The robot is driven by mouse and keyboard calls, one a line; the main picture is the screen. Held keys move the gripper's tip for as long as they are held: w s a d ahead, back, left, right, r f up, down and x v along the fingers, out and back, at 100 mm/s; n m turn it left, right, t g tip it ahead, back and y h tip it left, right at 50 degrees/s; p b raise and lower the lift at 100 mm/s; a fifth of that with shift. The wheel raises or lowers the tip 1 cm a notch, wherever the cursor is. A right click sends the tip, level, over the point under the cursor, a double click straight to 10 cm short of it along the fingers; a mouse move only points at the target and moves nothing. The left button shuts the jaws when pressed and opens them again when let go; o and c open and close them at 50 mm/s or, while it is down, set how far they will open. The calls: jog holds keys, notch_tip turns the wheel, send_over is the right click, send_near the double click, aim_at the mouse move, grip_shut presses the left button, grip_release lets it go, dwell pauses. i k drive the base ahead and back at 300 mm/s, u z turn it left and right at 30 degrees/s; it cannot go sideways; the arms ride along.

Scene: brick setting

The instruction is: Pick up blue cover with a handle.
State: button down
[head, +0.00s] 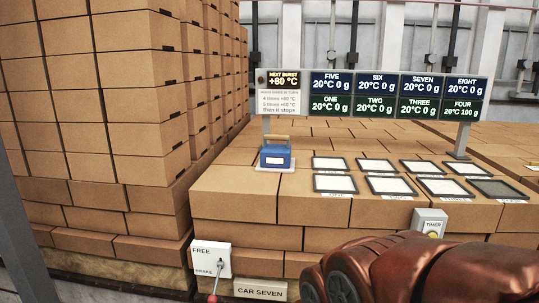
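A blue cover (276,158) with a tan handle on top stands upright on a pale flat base, on the brick top left of the framed pads. It is apart from the pads. A copper-brown rounded part of what looks like my arm fills the lower right in the head view. The fingers of my gripper do not show, and nothing is seen touching the cover.
Framed pads (391,186) lie right of the cover; one at far right is dark. A display board (372,95) on posts stands behind. Tall brick stacks (115,90) rise at left. A timer box (429,223) and a brake lever box (211,258) are at the front edge.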

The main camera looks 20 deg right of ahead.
aim_at(272, 156)
jog(key=z, duration=2.1)
jog(key=i, duration=1.65)
jog(key=u, duration=2.25)
